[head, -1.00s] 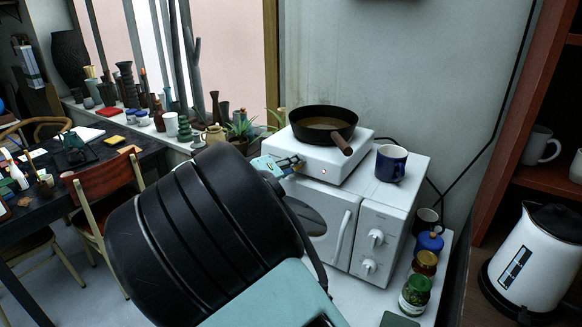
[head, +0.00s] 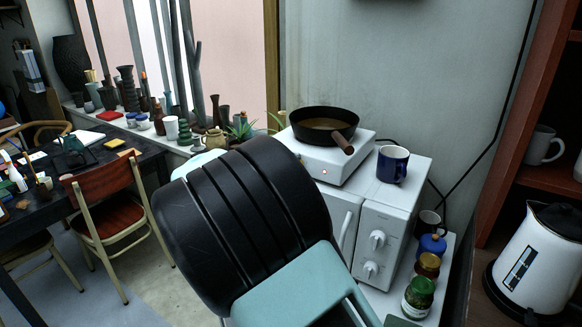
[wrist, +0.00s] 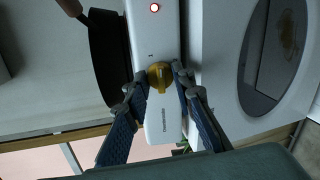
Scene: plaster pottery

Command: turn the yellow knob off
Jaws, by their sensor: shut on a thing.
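The yellow knob (wrist: 160,75) sits on the front face of the white hot plate (wrist: 163,115), which runs up and down in the wrist view. My gripper (wrist: 157,78) has its two fingertips against opposite sides of the knob and is shut on it. In the head view the hot plate (head: 345,157) stands on top of the white microwave, but my arm hides the knob and the fingers. The red light on the hot plate's front is lit (wrist: 154,7). A black pan (head: 324,122) with a wooden handle rests on the hot plate.
The microwave (head: 385,215) has a blue mug (head: 392,164) on top, right of the hot plate. Jars (head: 418,297) stand at its right. A white kettle (head: 532,258) is farther right. A red chair (head: 106,195) is at left.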

